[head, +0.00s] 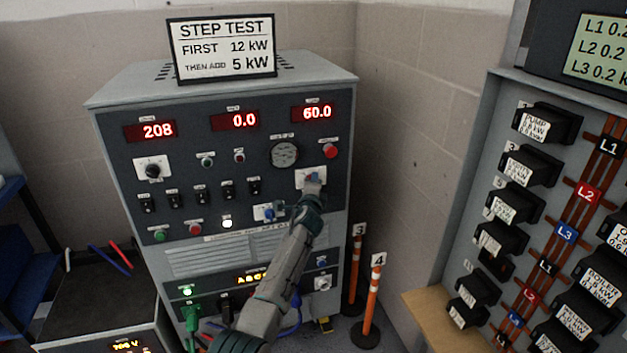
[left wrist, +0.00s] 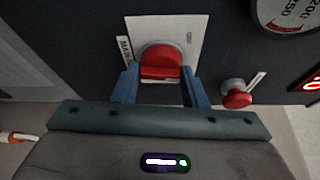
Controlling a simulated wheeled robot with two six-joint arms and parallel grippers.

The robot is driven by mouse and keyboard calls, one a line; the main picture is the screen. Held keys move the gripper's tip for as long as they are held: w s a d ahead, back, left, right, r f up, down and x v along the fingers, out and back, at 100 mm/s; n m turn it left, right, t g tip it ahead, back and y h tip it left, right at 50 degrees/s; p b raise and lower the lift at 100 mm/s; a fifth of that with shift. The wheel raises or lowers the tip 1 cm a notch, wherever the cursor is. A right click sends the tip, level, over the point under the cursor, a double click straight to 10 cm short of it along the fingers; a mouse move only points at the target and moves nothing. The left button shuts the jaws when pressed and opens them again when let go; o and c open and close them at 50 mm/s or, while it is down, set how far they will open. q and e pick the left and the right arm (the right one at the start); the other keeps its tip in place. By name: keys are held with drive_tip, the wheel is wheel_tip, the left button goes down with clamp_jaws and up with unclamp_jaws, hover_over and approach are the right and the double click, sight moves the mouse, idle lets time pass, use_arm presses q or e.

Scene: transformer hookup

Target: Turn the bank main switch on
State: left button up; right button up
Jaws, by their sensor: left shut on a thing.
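The bank main switch is a red rotary handle (left wrist: 160,64) on a white plate (left wrist: 188,32) in the left wrist view. A sideways label beside the plate seems to read MAIN. My left gripper (left wrist: 160,88) is shut on the red handle, with one blue finger on each side. In the head view my left gripper (head: 313,182) is at the right side of the grey load bank (head: 225,85) and hides most of the handle. The bank's displays read 208, 0.0 and 60.0. My right gripper is not in view.
A red push button (left wrist: 237,96) and a round gauge (head: 285,154) sit close to the switch. A white step-test sign (head: 222,50) stands on the bank. Orange posts (head: 371,300) stand at its right. A breaker panel (head: 470,180) is farther right.

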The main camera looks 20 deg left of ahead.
use_arm(q)
drive_tip(key=shift+d+m+g+y+p, duration=0.15)
drive_tip(key=shift+m+g+p, duration=0.35)
drive_tip(key=shift+m+p, duration=0.9)
drive_tip(key=shift+a+m+g+y+p, duration=0.15)
drive_tip(key=shift+m+g+p, duration=0.4)
drive_tip(key=shift+p, duration=1.55)
drive_tip(key=shift+d+m+g+y+p, duration=0.15)
drive_tip(key=shift+m+g+p, duration=0.3)
drive_tip(key=shift+m+p, duration=0.95)
drive_tip(key=shift+n+p, duration=0.25)
drive_tip(key=shift+p, duration=0.1)
drive_tip(key=o, duration=1)
drive_tip(key=shift+r, duration=0.1)
